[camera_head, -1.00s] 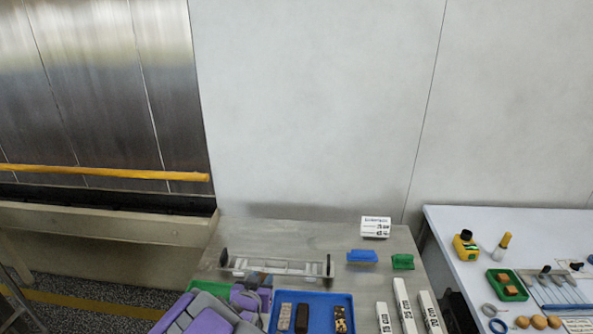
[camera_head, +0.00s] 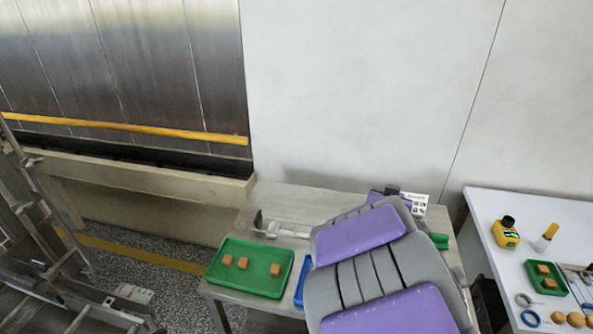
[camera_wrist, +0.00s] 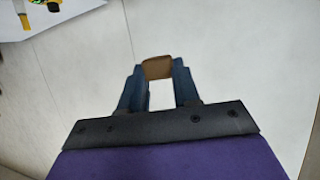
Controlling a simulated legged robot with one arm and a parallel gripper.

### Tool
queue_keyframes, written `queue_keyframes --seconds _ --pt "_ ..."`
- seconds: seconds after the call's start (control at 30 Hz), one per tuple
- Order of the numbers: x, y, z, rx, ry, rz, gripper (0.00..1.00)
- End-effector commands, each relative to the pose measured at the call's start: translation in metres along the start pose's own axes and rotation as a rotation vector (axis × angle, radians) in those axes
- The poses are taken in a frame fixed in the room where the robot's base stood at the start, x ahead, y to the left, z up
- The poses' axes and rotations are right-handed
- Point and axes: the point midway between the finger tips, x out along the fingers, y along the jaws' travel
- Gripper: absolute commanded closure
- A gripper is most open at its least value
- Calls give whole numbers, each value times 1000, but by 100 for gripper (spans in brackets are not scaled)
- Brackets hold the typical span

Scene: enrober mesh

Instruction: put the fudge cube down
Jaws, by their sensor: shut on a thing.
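My gripper (camera_wrist: 157,76) is shut on a brown fudge cube (camera_wrist: 158,67), held between the tips of its two blue fingers in the wrist view. Behind the cube there is only pale wall. In the head view my purple and grey arm reaches over the steel table (camera_head: 300,205), and the gripper end (camera_head: 384,193) is near the back right; the cube is hidden there. A green tray (camera_head: 255,282) on the table's front left holds three brown cubes, with bare floor around them.
A low clear rig (camera_head: 285,232) stands behind the green tray. A blue tray (camera_head: 301,284) is mostly hidden by my arm. A white sign (camera_head: 415,203) stands at the back right. A white table (camera_head: 515,290) with tools and a small green tray (camera_head: 543,287) is at right.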

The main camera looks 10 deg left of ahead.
Motion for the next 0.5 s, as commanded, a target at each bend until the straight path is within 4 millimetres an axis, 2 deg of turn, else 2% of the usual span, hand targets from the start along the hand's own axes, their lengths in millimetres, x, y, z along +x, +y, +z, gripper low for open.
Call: queue_keyframes --seconds 0.13,0.23,0.37,0.5 --pt "0 -6 3 -3 -1 -6 86" --pt "2 -24 12 -11 -1 -21 86" --pt "3 -67 38 -27 -5 -54 86" --pt "-1 -120 77 -42 -5 -89 86"
